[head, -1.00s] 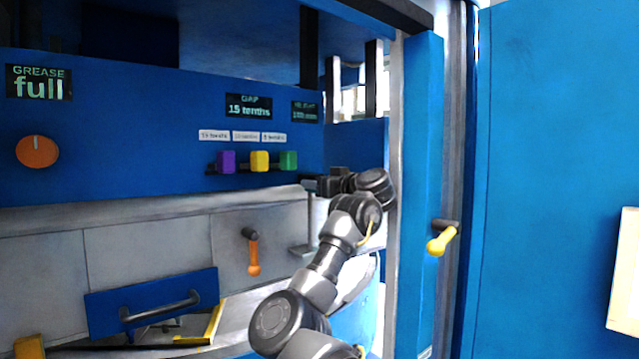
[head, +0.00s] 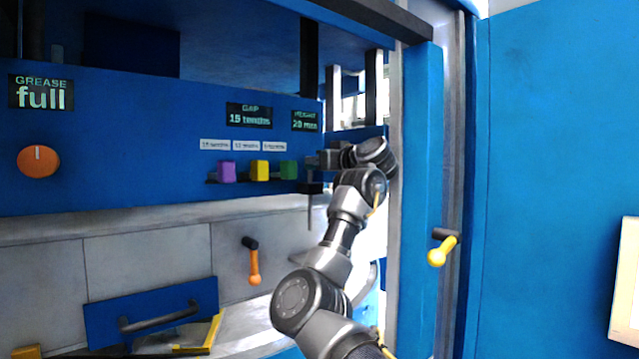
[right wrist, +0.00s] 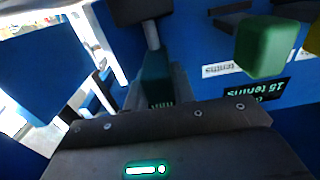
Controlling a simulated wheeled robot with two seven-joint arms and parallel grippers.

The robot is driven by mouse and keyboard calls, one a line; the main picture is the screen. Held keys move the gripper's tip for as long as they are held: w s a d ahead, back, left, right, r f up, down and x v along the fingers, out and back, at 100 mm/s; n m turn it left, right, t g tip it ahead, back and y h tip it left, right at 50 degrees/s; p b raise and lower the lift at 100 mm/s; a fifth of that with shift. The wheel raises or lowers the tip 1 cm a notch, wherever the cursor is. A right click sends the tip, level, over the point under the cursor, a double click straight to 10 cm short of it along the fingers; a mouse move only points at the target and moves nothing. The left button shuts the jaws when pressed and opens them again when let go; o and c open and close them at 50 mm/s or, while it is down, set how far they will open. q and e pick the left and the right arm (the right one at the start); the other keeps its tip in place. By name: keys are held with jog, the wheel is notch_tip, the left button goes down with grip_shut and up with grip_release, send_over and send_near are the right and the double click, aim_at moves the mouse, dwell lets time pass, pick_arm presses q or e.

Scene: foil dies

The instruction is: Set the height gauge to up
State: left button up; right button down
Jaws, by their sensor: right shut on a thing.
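The height readout (head: 306,121) on the blue panel reads what looks like 20 mm. Below it, my right gripper (head: 325,159) is at the right end of the panel, shut on the height gauge. The gauge's dark block (head: 311,188) shows just under the gripper, with a thin grey rod (head: 309,213) hanging down. In the right wrist view the gripper (right wrist: 155,75) is shut, with a grey rod (right wrist: 152,36) and dark block (right wrist: 138,10) beyond it. The exact contact is hidden. My left gripper is not in view.
Purple (head: 227,171), yellow (head: 259,170) and green (head: 288,170) blocks sit on a ledge left of the gripper. An orange lever (head: 254,268) hangs below. A blue column (head: 420,190) with a yellow-handled lever (head: 441,250) stands to the right.

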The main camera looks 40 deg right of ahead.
jog(key=shift+s+r, duration=0.1)
jog(key=shift+r, duration=1.15)
jog(key=c, duration=1.2)
grip_release()
jog(key=shift+o, duration=0.2)
jog(key=shift+f, duration=0.1)
jog(key=shift+s+f, duration=0.15)
jog(key=shift+s, duration=0.1)
jog(key=s+b, duration=0.3)
jog(key=s, duration=0.4)
jog(key=shift+r+b, duration=0.2)
jog(key=shift+b, duration=0.2)
